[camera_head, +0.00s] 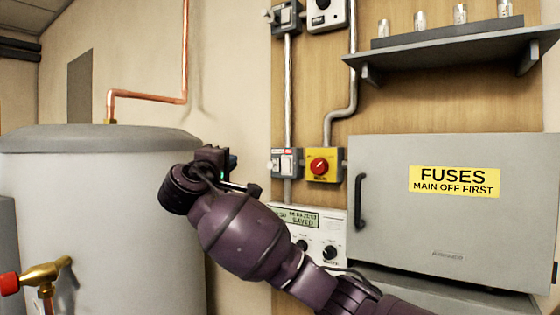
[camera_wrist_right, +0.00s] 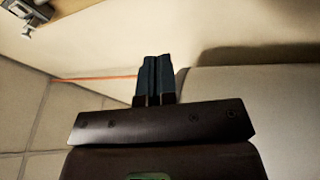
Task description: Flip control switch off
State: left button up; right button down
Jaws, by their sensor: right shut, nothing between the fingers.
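My right arm reaches in from the lower right in the head view. Its gripper (camera_head: 212,158) is beside the tank's upper right edge, left of the switches; its fingertips are hard to make out there. In the right wrist view the two dark fingers (camera_wrist_right: 153,78) are together and empty. A grey switch box (camera_head: 286,162) and a yellow box with a red rotary knob (camera_head: 319,165) are on the wooden board. Below them is a white control panel (camera_head: 312,222) with a display and dark knobs, partly hidden by my arm. I cannot tell which one is the control switch. My left gripper is not in view.
A grey tank (camera_head: 90,190) stands at left with a copper pipe (camera_head: 145,97) above it. A grey fuse box (camera_head: 450,225) is at right under a shelf (camera_head: 450,45) holding several metal cylinders. Another switch box (camera_head: 286,17) is higher up. A brass valve (camera_head: 45,273) is at lower left.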

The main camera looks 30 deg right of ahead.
aim_at(285, 158)
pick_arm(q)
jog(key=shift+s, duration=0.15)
pick_arm(e)
jog(key=shift+s+d+f+m+g+h, duration=0.3)
jog(key=shift+s+d+g, duration=0.2)
jog(key=shift+g, duration=0.45)
jog(key=shift+s+d+f+m+g+h, duration=0.3)
jog(key=shift+s+d+g, duration=0.2)
jog(key=shift+g, duration=0.5)
jog(key=shift+s+d+f+m+g+h, duration=0.2)
jog(key=shift+s+d+f+g+h, duration=0.25)
jog(key=shift+g, duration=0.5)
jog(key=shift+r, duration=0.1)
jog(key=p+x, duration=0.4)
jog(key=x, duration=0.9)
jog(key=shift+w+d, duration=0.2)
jog(key=shift+d, duration=0.25)
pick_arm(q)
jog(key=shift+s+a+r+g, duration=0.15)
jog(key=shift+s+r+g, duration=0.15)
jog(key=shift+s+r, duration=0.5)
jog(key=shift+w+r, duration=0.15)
